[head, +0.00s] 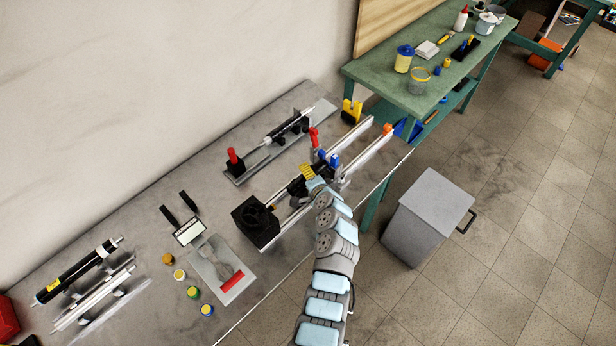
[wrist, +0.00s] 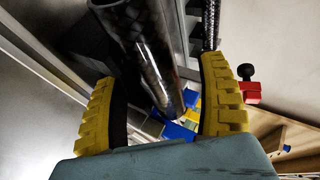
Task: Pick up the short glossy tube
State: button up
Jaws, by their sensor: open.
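The short glossy tube (wrist: 152,52) shows in the wrist view as a dark, shiny cylinder with a woven pattern. It runs from the top edge down to a round end. My gripper (wrist: 160,85) has yellow ribbed fingers spread wide, one on each side of the tube in the picture. A gap shows on both sides of the tube, so neither finger touches it. In the head view my gripper (head: 306,173) is over the railed fixture on the grey bench. There the arm and fingers hide most of what lies below, and I cannot make out the tube clearly.
The fixture has pale rails (head: 365,150), a black block (head: 256,222) at its near end and blue and red parts beside my gripper. A second holder with a black tube (head: 288,128) stands behind. A long black tube (head: 76,272) lies at left. A grey bin (head: 430,215) stands on the floor.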

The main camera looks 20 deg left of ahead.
jog(key=shift+x, duration=0.9)
jog(key=shift+f, duration=0.1)
jog(key=shift+s, duration=0.1)
jog(key=c, duration=1.3)
